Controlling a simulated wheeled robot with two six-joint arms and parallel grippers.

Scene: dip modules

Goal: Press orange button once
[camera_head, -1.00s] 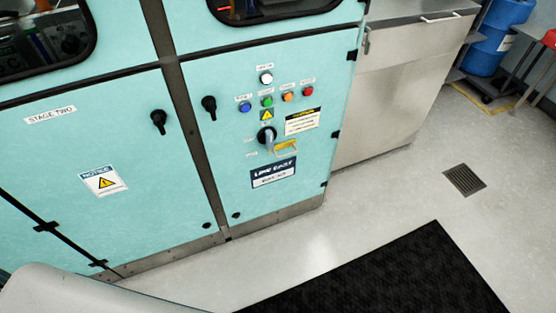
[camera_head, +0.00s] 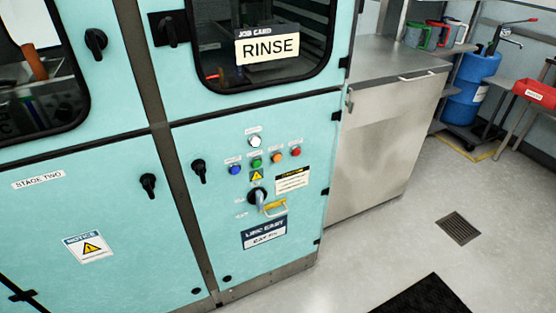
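The orange button (camera_head: 277,156) is on the lower right door of the turquoise cabinet (camera_head: 225,135). It sits in a row with a blue button (camera_head: 234,170), a green button (camera_head: 256,163) and a red button (camera_head: 295,152). A white button or lamp (camera_head: 254,142) is above the row. A rotary switch (camera_head: 258,196) with a yellow tag (camera_head: 274,208) is below. Small labels above the buttons are too small to read. Neither of my grippers is in view.
A "RINSE" job card (camera_head: 267,46) hangs on the upper window. A steel counter (camera_head: 385,130) stands right of the cabinet. A blue drum (camera_head: 470,88) and red bin (camera_head: 536,91) are at far right. The floor before the cabinet is clear, with a drain (camera_head: 460,228) and black mat (camera_head: 425,298).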

